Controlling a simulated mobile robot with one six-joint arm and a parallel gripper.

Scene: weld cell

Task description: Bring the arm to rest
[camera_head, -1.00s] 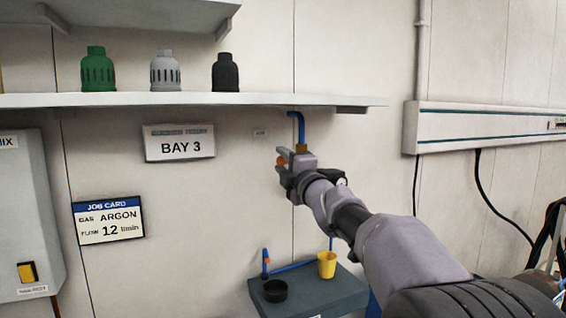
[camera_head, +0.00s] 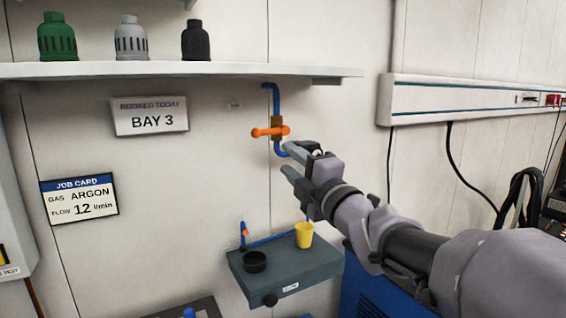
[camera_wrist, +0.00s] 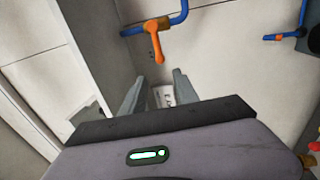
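My gripper (camera_head: 290,162) is in front of the wall, just below and to the right of the orange valve handle (camera_head: 258,132). The two fingers are spread apart with nothing between them, as the wrist view (camera_wrist: 157,88) also shows. The handle lies across the blue pipe (camera_head: 276,100) at a brass-coloured valve body (camera_head: 276,122). In the wrist view the handle (camera_wrist: 157,40) is beyond the fingertips and apart from them. My arm reaches in from the lower right.
A shelf (camera_head: 180,70) with green (camera_head: 57,40), grey (camera_head: 131,40) and black (camera_head: 195,42) caps is above left. A small ledge (camera_head: 285,272) with a yellow cup (camera_head: 304,235) and black dish (camera_head: 254,262) is below. A white trunking (camera_head: 450,102) runs along the right wall.

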